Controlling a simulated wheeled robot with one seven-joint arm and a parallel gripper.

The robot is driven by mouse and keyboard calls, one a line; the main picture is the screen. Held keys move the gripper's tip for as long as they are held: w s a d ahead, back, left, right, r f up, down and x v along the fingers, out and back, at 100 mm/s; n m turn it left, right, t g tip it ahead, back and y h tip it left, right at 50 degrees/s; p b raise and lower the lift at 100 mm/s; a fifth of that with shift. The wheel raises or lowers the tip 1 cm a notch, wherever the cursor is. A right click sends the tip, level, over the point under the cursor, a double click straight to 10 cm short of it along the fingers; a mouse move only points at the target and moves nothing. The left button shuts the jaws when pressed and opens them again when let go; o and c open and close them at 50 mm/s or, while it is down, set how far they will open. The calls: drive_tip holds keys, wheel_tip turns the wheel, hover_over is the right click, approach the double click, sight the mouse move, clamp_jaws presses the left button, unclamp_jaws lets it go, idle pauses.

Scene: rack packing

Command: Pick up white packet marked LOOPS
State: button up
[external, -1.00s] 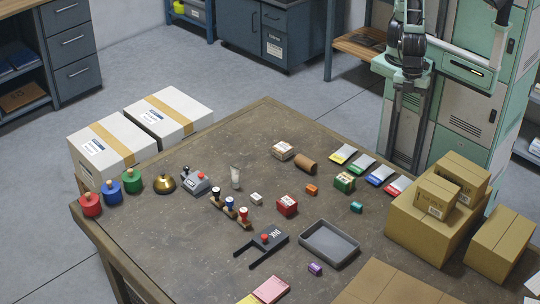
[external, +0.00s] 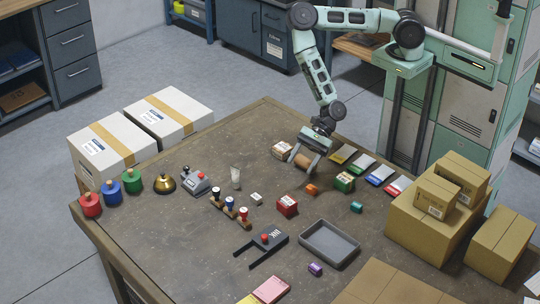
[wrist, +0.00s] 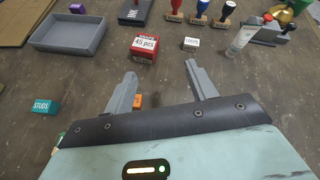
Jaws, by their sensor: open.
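The small white packet marked LOOPS (external: 256,198) lies on the brown table, left of a red box. It also shows in the wrist view (wrist: 191,44), its dark lettering facing me, beyond my right fingertip. My gripper (external: 302,172) is open above the back part of the table, near the brown roll, behind and to the right of the white packet. In the wrist view my gripper (wrist: 161,70) has its fingers spread with nothing between them. The white packet is apart from both fingers.
A red box marked 45 pcs (wrist: 145,48) stands close to the white packet. A clear tube (wrist: 242,38) and wooden-based stamps (external: 230,205) are on its other sides. An orange block (wrist: 138,100) is beside my left finger. A grey tray (external: 329,244) lies nearer the front.

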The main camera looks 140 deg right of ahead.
drive_tip(key=d+m, duration=0.1)
drive_tip(key=d+f+m+h, duration=0.1)
drive_tip(key=m, duration=0.1)
drive_tip(key=d+m+t+h, duration=0.1)
drive_tip(key=d+m, duration=0.1)
drive_tip(key=shift+s+d+f, duration=0.1)
drive_tip(key=shift+s+f, duration=0.2)
drive_tip(key=shift+w+d, duration=0.1)
drive_tip(key=shift+w, duration=0.2)
drive_tip(key=p, duration=0.4)
approach(256, 196)
drive_tip(key=x, duration=0.4)
drive_tip(key=shift+s+f, duration=0.1)
drive_tip(key=shift+p+x, duration=1.2)
drive_tip(key=shift+x, duration=0.7)
drive_tip(key=shift+w+f, duration=0.25)
drive_tip(key=shift+w, duration=0.45)
drive_tip(key=c, duration=1.1)
